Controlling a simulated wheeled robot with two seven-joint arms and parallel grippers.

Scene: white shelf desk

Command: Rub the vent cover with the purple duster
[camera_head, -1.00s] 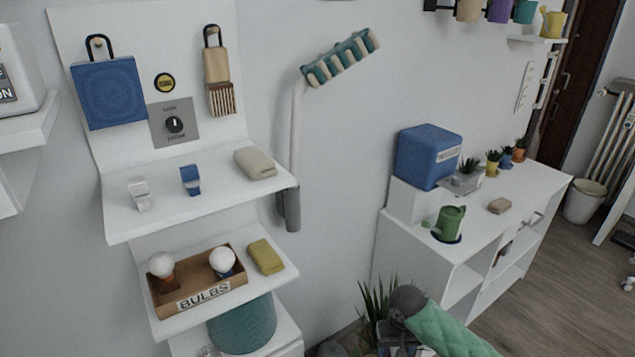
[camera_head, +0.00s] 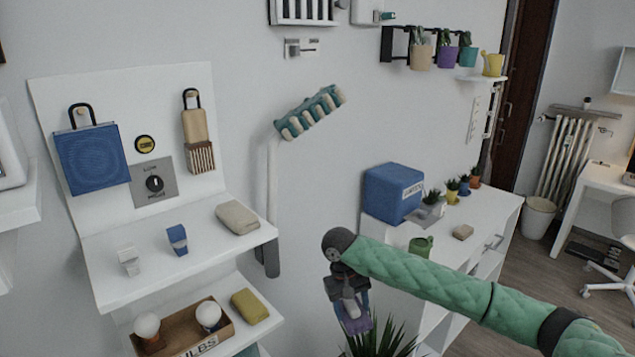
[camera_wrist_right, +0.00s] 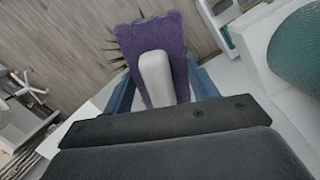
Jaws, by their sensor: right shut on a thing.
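The purple duster (camera_head: 354,319) is held by my right gripper (camera_head: 350,303), low in the middle of the head view. The duster also shows in the right wrist view (camera_wrist_right: 180,45), with a pale grey handle between my gripper's fingers (camera_wrist_right: 158,88). The gripper is shut on it. A white framed panel with dark vertical slots, which looks like the vent cover (camera_head: 304,10), is on the wall at the top edge of the head view, partly cut off. The duster is well below it and apart from it. My left gripper is not in view.
A pole with a teal striped head (camera_head: 310,110) is on the wall below the vent. A white cabinet with a blue box (camera_head: 392,193) stands at right.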

